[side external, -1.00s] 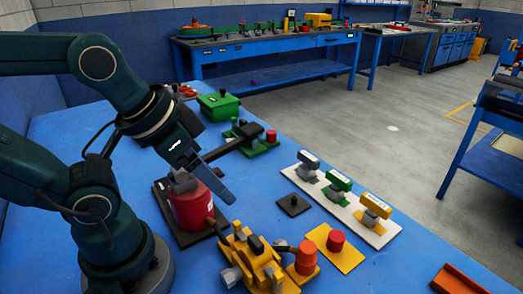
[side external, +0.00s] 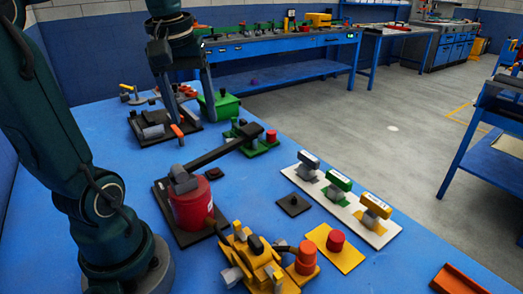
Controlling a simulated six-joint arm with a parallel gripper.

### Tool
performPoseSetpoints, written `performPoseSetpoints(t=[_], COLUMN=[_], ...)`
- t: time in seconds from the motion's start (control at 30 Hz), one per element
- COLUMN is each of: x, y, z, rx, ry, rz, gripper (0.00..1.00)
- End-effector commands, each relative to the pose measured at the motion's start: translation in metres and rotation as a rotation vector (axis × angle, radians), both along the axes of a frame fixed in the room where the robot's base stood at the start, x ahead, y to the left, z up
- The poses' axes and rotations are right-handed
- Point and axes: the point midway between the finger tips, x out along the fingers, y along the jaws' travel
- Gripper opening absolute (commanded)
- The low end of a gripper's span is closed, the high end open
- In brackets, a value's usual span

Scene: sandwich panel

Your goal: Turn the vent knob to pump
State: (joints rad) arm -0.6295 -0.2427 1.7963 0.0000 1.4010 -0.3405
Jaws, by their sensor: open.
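My gripper (side external: 191,112) points down at the back left of the blue table, with its two fingers spread apart and nothing seen between them. It is over or beside a dark base plate (side external: 150,138) carrying a grey cylinder (side external: 153,131) and an upright part with an orange tip (side external: 177,130). Whether the fingers touch anything there I cannot tell. No label reading vent or pump is legible, so I cannot tell for certain which part is the vent knob. A red cylindrical vessel (side external: 192,206) with a long black lever (side external: 228,148) stands nearer, clear of the gripper.
A green box (side external: 221,107) stands just right of my gripper. A white panel (side external: 345,215) bears grey, green and yellow handles at the right. A yellow machine (side external: 250,258) and a red button (side external: 335,240) on a yellow plate are in front. Bare table lies at left.

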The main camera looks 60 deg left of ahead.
Motion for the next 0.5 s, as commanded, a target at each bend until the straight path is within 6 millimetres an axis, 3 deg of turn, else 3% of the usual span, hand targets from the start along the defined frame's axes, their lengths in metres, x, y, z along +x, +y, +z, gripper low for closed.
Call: performPoseSetpoints(t=[0.1,0.5], x=[-0.004,-0.028], y=[0.027,0.084], z=[-0.002,-0.01], rx=[-0.042,-0.142], ry=[0.036,0.107], rz=[0.174,0.559], gripper=[0.71,0.71])
